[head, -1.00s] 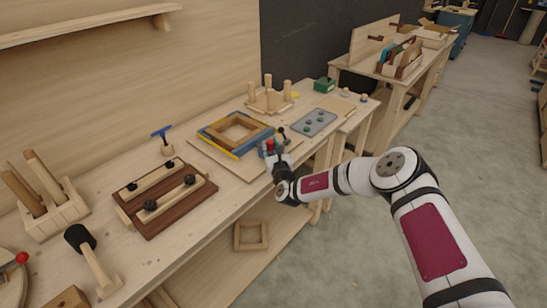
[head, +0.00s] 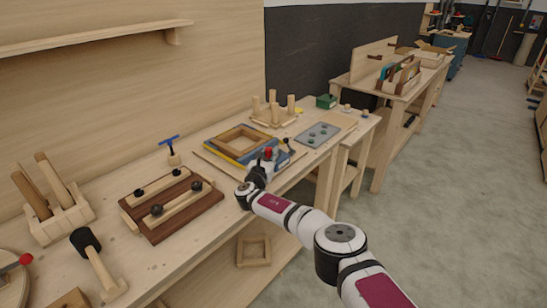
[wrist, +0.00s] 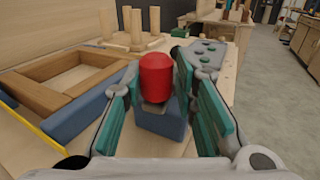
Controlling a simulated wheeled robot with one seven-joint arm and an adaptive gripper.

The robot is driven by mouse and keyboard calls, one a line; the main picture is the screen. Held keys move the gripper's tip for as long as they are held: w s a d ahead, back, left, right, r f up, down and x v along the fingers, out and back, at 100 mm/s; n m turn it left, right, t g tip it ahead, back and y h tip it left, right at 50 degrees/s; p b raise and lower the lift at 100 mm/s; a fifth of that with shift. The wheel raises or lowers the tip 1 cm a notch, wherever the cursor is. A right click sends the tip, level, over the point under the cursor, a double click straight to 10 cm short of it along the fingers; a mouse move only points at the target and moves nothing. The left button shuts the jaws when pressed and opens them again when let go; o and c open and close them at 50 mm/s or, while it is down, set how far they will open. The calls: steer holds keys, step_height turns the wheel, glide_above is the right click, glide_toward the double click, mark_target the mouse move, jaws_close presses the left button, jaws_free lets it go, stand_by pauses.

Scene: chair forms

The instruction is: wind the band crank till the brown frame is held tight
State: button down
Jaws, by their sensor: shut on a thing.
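The brown frame (head: 240,138) lies flat on the bench, with blue blocks and a yellow strip around it. It also shows at the left of the wrist view (wrist: 72,80). The band crank's red knob (wrist: 156,78) stands upright on a blue block (wrist: 163,122) near the frame's front right corner. My gripper (head: 264,162) is at this knob, its teal-padded fingers (wrist: 160,95) on either side and shut on it. The band itself is hard to make out, and I cannot tell how tight it is.
A grey plate with green knobs (head: 317,135) lies right of the frame. A rack of upright pegs (head: 273,112) stands behind. A dark brown board with clamped strips (head: 172,205) and a mallet (head: 98,265) lie to the left. Open floor is at the right.

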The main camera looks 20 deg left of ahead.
steer(key=shift+w+a+r+h, duration=0.15)
steer(key=shift+a+r+h, duration=0.2)
steer(key=shift+r, duration=0.1)
steer(key=c, duration=1.4)
jaws_free()
steer(key=shift+f, duration=0.3)
steer(key=shift+s+d+f, duration=0.1)
steer(key=shift+s, duration=0.8)
steer(key=s, duration=1)
steer(key=shift+d, duration=0.25)
